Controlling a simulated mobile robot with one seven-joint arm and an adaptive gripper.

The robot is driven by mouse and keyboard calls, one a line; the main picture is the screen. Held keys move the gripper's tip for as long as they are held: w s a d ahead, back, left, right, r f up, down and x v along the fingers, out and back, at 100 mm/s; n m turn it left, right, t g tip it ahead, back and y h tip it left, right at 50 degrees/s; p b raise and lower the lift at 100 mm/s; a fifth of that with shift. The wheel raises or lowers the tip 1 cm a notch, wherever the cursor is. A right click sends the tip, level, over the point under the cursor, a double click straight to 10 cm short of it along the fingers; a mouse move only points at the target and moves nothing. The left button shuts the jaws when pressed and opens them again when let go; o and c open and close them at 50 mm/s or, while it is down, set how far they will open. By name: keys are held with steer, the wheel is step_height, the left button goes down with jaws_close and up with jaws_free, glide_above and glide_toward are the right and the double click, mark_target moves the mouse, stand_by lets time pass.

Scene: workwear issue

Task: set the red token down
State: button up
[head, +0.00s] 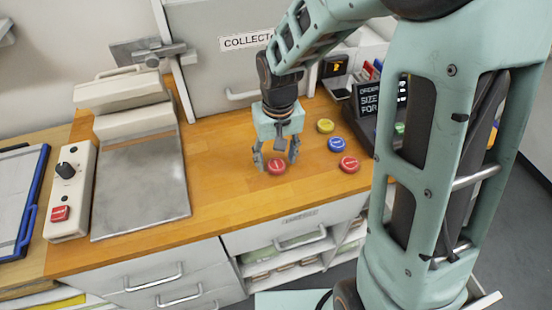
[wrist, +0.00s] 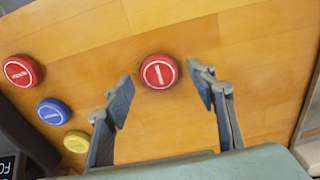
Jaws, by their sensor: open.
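A round red token (head: 277,166) lies flat on the wooden counter, below my gripper (head: 276,162). In the wrist view the red token (wrist: 160,72) sits between and just beyond the tips of my open gripper (wrist: 165,85), with bare wood on both sides of it. No finger visibly touches it. A second red token (head: 349,164) lies to the right on the counter; it shows at the left edge of the wrist view (wrist: 21,71).
A blue token (head: 337,144) and a yellow token (head: 325,126) lie right of my gripper. A dark display unit (head: 368,100) stands behind them. A heat-press-like machine with a grey plate (head: 140,185) and a control box (head: 70,190) are at left. The counter between is clear.

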mark_target(277, 167)
step_height(277, 167, up, 11)
steer(key=shift+s, duration=0.4)
steer(key=shift+d, duration=0.1)
